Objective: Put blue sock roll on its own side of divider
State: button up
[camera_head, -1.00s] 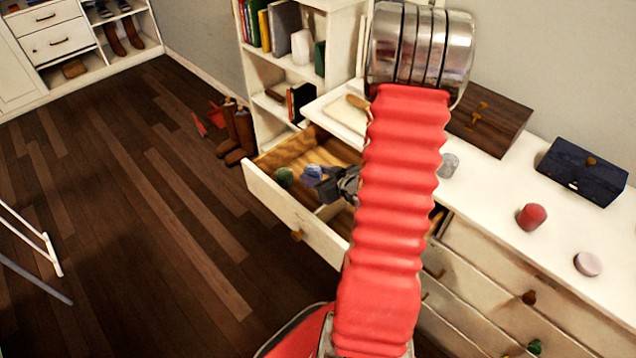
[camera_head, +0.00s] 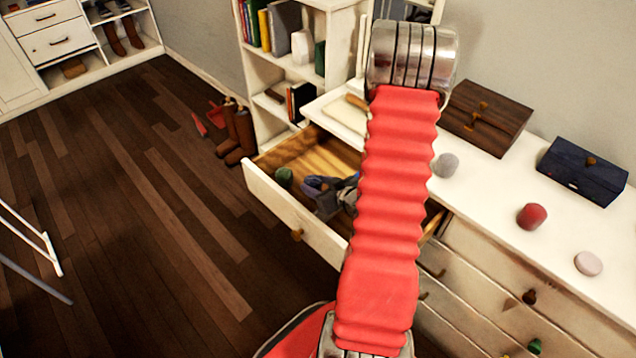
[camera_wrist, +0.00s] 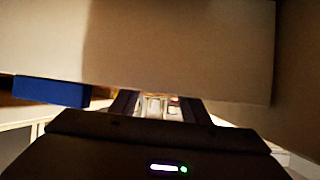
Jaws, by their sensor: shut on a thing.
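The blue sock roll (camera_head: 318,183) is low in the open drawer (camera_head: 285,207) in the head view. My gripper (camera_head: 328,196) is shut on it, and my arm partly hides the hold. A green roll (camera_head: 284,177) lies in the drawer to the left of the blue one. The divider is hidden behind my gripper and arm in the head view. In the wrist view my gripper's fingers (camera_wrist: 155,105) point at a large pale panel (camera_wrist: 180,50). A blue shape at left there is unclear.
The dresser top (camera_head: 490,215) carries a grey roll (camera_head: 446,165), a red roll (camera_head: 532,216), a pale pink one (camera_head: 588,263), a brown wooden box (camera_head: 486,117) and a navy box (camera_head: 584,170). A bookshelf (camera_head: 290,85) stands behind the drawer.

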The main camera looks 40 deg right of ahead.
jog(key=shift+f, duration=0.35)
jog(key=o, duration=1)
jog(key=shift+o, duration=0.2)
jog(key=shift+r, duration=0.1)
